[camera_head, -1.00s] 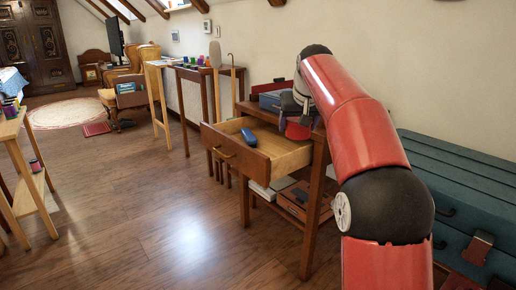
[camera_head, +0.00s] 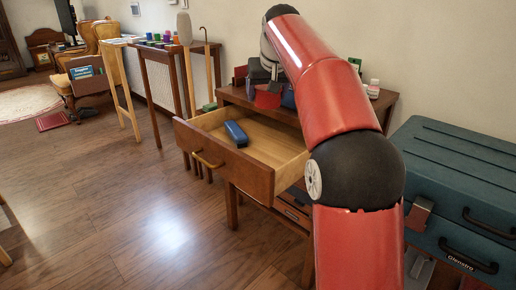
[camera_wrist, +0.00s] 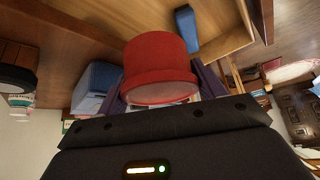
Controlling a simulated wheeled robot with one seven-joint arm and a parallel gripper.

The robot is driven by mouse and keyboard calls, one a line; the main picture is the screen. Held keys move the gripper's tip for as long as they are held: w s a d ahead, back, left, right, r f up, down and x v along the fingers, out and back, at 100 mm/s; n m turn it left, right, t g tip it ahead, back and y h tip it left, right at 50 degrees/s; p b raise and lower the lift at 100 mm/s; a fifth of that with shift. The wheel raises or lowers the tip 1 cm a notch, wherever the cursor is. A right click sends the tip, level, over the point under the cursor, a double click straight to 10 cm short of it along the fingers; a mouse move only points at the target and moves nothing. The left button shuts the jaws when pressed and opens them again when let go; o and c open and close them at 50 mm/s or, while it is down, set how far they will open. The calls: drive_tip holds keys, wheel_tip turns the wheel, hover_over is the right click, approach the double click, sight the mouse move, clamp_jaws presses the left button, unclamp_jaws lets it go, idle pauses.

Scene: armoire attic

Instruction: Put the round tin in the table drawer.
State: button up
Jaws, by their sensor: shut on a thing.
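The red round tin (camera_head: 268,98) is held in my gripper (camera_head: 266,84), above the table top near the back of the drawer. In the wrist view the red tin (camera_wrist: 160,62) fills the middle, with dark fingers on both sides of it; my gripper (camera_wrist: 162,93) is shut on it. The table drawer (camera_head: 225,165) is pulled open, and its inside shows. A dark blue case (camera_head: 236,132) lies in it towards the left; it also shows in the wrist view (camera_wrist: 186,28). My arm hides part of the table.
Behind the tin, a red thing (camera_head: 240,73) and a blue box (camera_head: 288,95) stand on the table (camera_head: 375,106). A small white bottle (camera_head: 374,88) stands at its right. Teal suitcases (camera_head: 470,175) are stacked at the right. The drawer's right part and the floor in front are clear.

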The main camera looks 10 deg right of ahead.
sight(264, 155)
wheel_tip(264, 155, down, 17)
drive_tip(key=b, duration=0.5)
drive_tip(key=shift+f, duration=0.1)
drive_tip(key=o, duration=1)
drive_tip(key=p+v, duration=0.2)
drive_tip(key=v, duration=1)
drive_tip(key=shift+s, duration=0.15)
